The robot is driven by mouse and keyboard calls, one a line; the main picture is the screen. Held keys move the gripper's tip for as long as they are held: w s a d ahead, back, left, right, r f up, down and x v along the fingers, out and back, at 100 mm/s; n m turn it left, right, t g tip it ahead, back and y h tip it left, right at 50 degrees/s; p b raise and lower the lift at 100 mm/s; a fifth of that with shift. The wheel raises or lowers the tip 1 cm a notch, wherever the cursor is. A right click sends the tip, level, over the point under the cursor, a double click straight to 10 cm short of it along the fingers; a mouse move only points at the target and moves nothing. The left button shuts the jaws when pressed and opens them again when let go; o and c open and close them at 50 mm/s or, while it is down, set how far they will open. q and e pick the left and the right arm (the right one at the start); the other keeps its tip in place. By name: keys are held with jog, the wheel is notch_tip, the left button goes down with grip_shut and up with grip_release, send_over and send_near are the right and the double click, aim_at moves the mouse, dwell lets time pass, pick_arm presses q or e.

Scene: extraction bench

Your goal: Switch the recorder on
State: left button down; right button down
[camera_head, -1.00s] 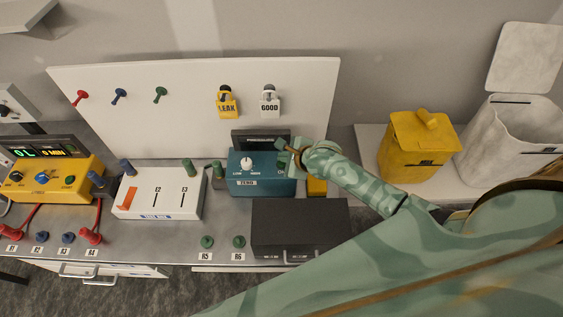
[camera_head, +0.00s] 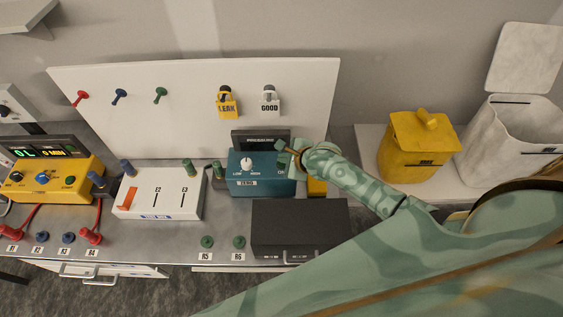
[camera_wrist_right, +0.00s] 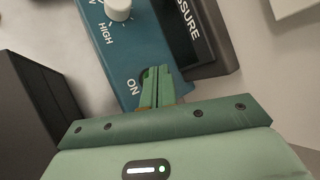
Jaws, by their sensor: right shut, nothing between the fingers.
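The recorder appears to be the teal box (camera_head: 262,187) on the bench, with a white knob (camera_head: 247,163) marked LOW and HIGH. Its dark display (camera_head: 262,138) stands along its back edge; in the right wrist view the strip beside the box reads "...SSURE". The ON label (camera_wrist_right: 132,87) shows in that view, next to a dark slot mostly hidden by my fingers. My right gripper (camera_wrist_right: 157,76) is shut and empty, its tips over or at that slot; contact cannot be told. The right gripper also shows in the head view (camera_head: 287,150) at the box's right back corner. My left gripper is out of view.
A black box (camera_head: 300,225) stands in front of the teal box, and a white panel box (camera_head: 160,205) stands to its left. A white board (camera_head: 190,120) with hooks and padlocks rises behind. A yellow bin (camera_head: 410,155) stands on the right.

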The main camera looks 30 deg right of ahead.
aim_at(284, 165)
jog(key=shift+f, duration=0.6)
dwell(0.8)
jog(key=shift+r+p, duration=0.85)
jog(key=shift+p, duration=0.35)
jog(key=shift+r, duration=0.2)
notch_tip(284, 165, up, 5)
jog(key=p, duration=0.5)
jog(key=shift+f, duration=0.25)
